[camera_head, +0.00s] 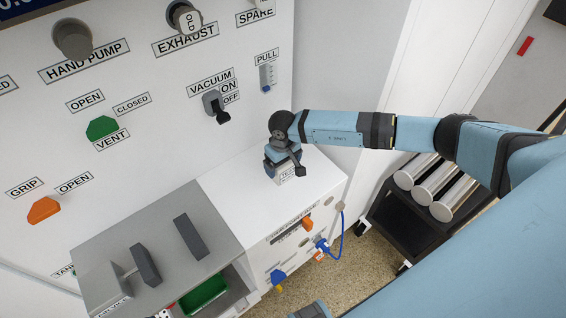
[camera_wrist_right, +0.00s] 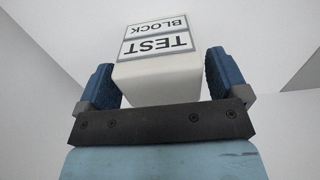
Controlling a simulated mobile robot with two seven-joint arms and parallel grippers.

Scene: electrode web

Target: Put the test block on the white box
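The test block (camera_wrist_right: 158,72) is a pale block with black-framed labels reading TEST and BLOCK, upside down in the right wrist view. In the head view only a small part of it with its label (camera_head: 289,173) shows beside the fingers. The white box (camera_head: 318,187) is a white-topped cabinet against the wall panel. In the head view the right gripper (camera_head: 284,164) is low over the back of the box top. Whether the block touches the top is hidden.
The wall panel holds a vacuum switch (camera_head: 215,105) and other knobs. A grey-topped unit (camera_head: 150,240) with upright dark handles adjoins the box on the left. A black cart with metal cylinders (camera_head: 437,182) stands right. The front of the box top is clear.

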